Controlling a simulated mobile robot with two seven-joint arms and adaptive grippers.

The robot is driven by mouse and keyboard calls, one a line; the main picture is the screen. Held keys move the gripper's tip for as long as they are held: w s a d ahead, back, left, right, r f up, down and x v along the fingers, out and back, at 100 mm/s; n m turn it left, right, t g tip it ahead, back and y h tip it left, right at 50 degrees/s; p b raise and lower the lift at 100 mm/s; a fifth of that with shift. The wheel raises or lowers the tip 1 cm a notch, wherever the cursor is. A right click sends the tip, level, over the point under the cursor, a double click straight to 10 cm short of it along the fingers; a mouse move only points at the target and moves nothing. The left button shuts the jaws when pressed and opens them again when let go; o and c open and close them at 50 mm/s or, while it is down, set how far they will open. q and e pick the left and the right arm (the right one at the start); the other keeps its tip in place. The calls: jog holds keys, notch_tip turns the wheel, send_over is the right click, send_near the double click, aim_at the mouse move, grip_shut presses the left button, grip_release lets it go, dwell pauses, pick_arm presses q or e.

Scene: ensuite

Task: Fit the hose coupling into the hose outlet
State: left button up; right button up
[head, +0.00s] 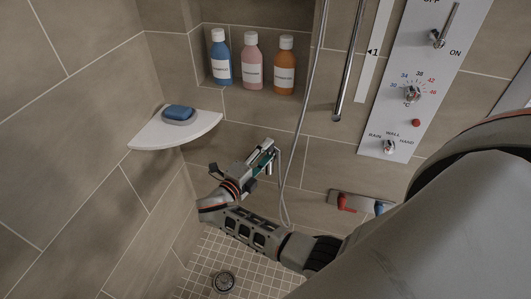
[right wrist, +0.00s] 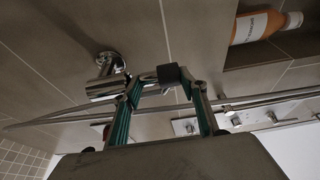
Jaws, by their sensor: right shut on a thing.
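My right gripper (head: 268,150) reaches down and forward near the tiled wall, below and right of the corner shelf. In the right wrist view, its green-padded fingers (right wrist: 164,88) are shut on the hose coupling (right wrist: 150,81), a small chrome piece with a dark block beside it. The chrome hose outlet (right wrist: 106,88) stands out from a round wall flange, just left of the fingertips. The coupling is close to the outlet; I cannot tell whether they touch. In the head view, the fingers largely hide both. My left gripper is not in view.
The shower hose (head: 284,196) hangs in a loop beside the gripper. A corner shelf (head: 150,137) holds a blue soap. Several bottles (head: 251,65) stand in a wall niche.

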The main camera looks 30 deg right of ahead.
jog(key=shift+s+f, duration=0.1)
jog(key=shift+f, duration=0.3)
jog(key=shift+a+r, duration=0.1)
jog(key=shift+r, duration=0.3)
dwell(1.4)
jog(key=shift+f, duration=0.45)
dwell(0.5)
jog(key=shift+r, duration=0.35)
jog(key=o, duration=1.2)
notch_tip(320, 180, up, 10)
jog(key=shift+r, duration=0.15)
